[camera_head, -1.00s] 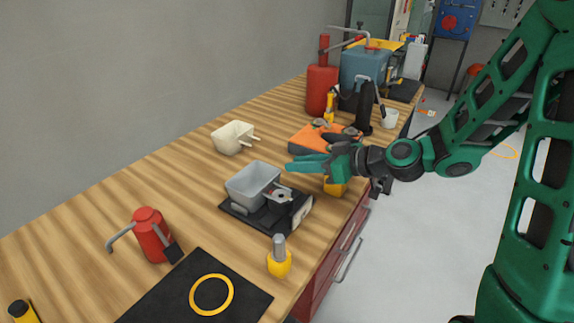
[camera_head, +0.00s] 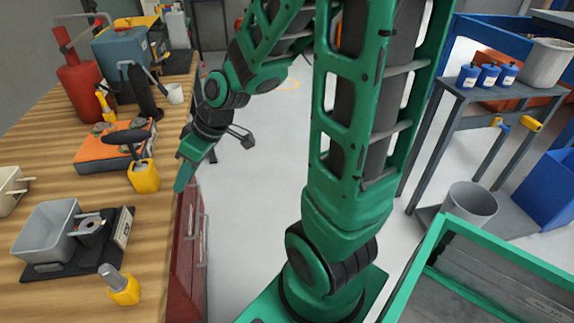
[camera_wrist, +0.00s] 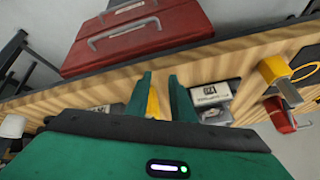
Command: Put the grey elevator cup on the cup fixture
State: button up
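The grey elevator cup (camera_head: 42,233) is an open-topped bin at the lower left of the head view. It sits upright at the black cup fixture (camera_head: 122,232), against the round metal clamp part; its exact seating is hard to see. The fixture's labelled end also shows in the wrist view (camera_wrist: 211,95). My gripper (camera_head: 182,182) hangs by the bench's front edge, apart from the cup, to its upper right. In the wrist view its two green fingers (camera_wrist: 160,78) are apart with nothing held between them.
A yellow-based tool (camera_head: 144,176) and another yellow-based piece (camera_head: 124,290) stand near the fixture. A cream cup (camera_head: 10,187) is at the left edge. Red drawers (camera_head: 188,245) are below the bench. Open floor lies right of it; a cart (camera_head: 460,100) and green-rimmed bin (camera_head: 500,255) stand farther right.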

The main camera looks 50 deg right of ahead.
jog(key=s+d+r+m+g+h, duration=0.2)
jog(key=s+d+m, duration=0.4)
jog(key=s+d, duration=0.2)
jog(key=s+d+r+m+g+h, duration=0.2)
jog(key=s+d+m, duration=0.3)
jog(key=s, duration=0.8)
jog(key=d, duration=0.3)
jog(key=shift+r+m+g, duration=0.3)
jog(key=shift+r+m, duration=0.05)
jog(key=shift+m, duration=0.05)
jog(key=shift+w+f, duration=0.25)
jog(key=shift+w, duration=0.45)
